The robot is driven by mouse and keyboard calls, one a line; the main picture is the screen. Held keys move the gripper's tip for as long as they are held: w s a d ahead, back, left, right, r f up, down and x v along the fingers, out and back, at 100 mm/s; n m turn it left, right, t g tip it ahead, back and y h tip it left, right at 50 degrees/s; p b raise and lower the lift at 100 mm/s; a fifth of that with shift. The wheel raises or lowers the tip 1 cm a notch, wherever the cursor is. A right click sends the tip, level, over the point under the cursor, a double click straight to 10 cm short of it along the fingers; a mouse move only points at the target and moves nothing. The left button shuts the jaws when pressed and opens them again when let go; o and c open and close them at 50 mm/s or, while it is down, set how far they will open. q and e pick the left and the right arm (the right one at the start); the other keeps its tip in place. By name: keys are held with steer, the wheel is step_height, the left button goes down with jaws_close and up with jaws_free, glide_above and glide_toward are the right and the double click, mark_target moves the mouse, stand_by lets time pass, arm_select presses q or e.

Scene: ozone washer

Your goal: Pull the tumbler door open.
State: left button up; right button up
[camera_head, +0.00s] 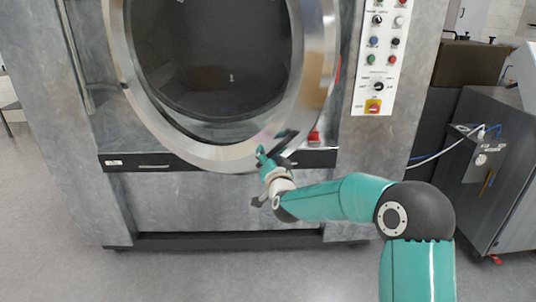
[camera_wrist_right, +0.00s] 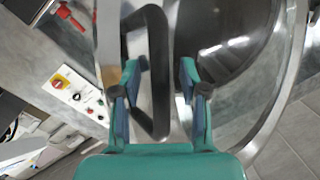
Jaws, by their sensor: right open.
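The tumbler door (camera_head: 318,60) is a round, shiny metal ring around dark glass, and it looks closed against the grey machine. Its black loop handle (camera_wrist_right: 157,60) shows large in the right wrist view, where the door ring also fills much of the picture (camera_wrist_right: 285,75). My right gripper (camera_head: 272,157) is at the lower right of the door ring in the head view. In the wrist view its two teal fingers (camera_wrist_right: 158,85) are apart, with a handle bar between them in the picture. Contact cannot be told. My left gripper is not in view.
A control panel (camera_head: 390,45) with several buttons is right of the door. A red latch-like part (camera_head: 314,137) sits beside the ring's lower right. A grey cabinet (camera_head: 500,190) with hoses stands at the right. The floor (camera_head: 180,275) in front is clear.

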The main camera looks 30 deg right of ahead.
jaws_close()
stand_by(0.4)
